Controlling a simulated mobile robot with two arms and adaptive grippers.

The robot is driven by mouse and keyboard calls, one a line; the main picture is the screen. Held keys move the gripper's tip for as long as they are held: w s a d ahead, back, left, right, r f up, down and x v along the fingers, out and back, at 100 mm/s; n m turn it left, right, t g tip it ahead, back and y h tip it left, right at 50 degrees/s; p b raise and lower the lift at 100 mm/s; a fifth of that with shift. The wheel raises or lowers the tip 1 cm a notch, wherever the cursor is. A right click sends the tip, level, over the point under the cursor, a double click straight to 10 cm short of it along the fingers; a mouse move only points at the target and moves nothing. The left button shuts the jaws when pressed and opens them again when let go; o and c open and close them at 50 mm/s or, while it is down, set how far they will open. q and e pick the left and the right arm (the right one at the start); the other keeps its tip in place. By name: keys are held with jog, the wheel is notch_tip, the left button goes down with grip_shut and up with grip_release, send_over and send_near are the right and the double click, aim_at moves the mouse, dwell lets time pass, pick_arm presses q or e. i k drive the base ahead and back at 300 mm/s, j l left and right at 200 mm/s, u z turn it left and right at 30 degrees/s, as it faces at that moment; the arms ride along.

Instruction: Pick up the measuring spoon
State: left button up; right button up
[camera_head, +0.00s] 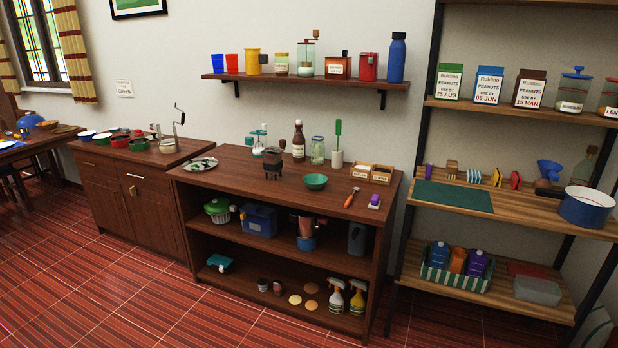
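No object shows clearly as a measuring spoon at this size. A small utensil with an orange handle (349,201) lies near the front right of the middle wooden counter (270,190); I cannot tell whether it is the measuring spoon. A small purple-topped item (374,200) lies to its right. A flat patterned plate or tray (201,164) sits at the counter's left end, with small dark shapes on it too small to make out. Neither of my grippers is in view.
A green bowl (316,182), a dark grinder-like device (273,163), a brown bottle (298,142), a glass jar (318,151) and a divided wooden box (371,173) stand on the counter. A shelf rack (470,229) stands right. The red floor (150,300) in front is clear.

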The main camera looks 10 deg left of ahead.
aim_at(354, 188)
jog(key=i+l, duration=0.15)
jog(key=i, duration=0.3)
jog(key=i+l, duration=0.15)
jog(key=i, duration=0.3)
jog(key=i+l+u, duration=0.1)
jog(key=i, duration=0.35)
